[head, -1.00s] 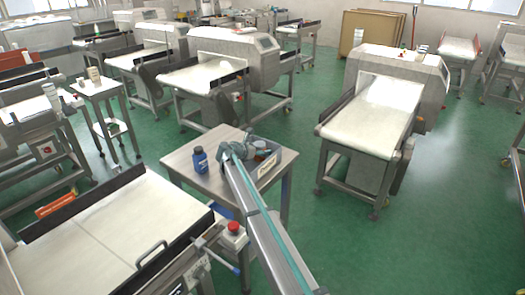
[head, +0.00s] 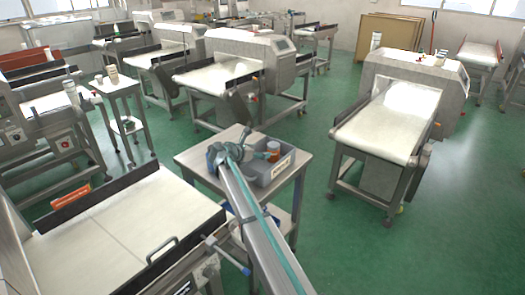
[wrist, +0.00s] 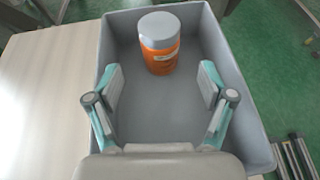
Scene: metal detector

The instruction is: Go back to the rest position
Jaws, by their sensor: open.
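My gripper (wrist: 161,88) is open, with its two teal-and-grey fingers spread and nothing between them. In the wrist view it is over a grey bin (wrist: 240,120). An orange bottle with a pale grey lid (wrist: 160,55) stands upright in the bin, beyond the fingertips and apart from them. In the head view my gripper (head: 228,152) is above the small metal table, at the left side of the bin (head: 283,168). The orange bottle (head: 273,149) shows in the bin there. The blue bottle is not visible now.
The small metal table (head: 188,160) carries the bin. A conveyor with a white belt (head: 120,225) is at the lower left. Another conveyor machine (head: 380,125) stands at the right. Green floor (head: 440,220) is free at the lower right.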

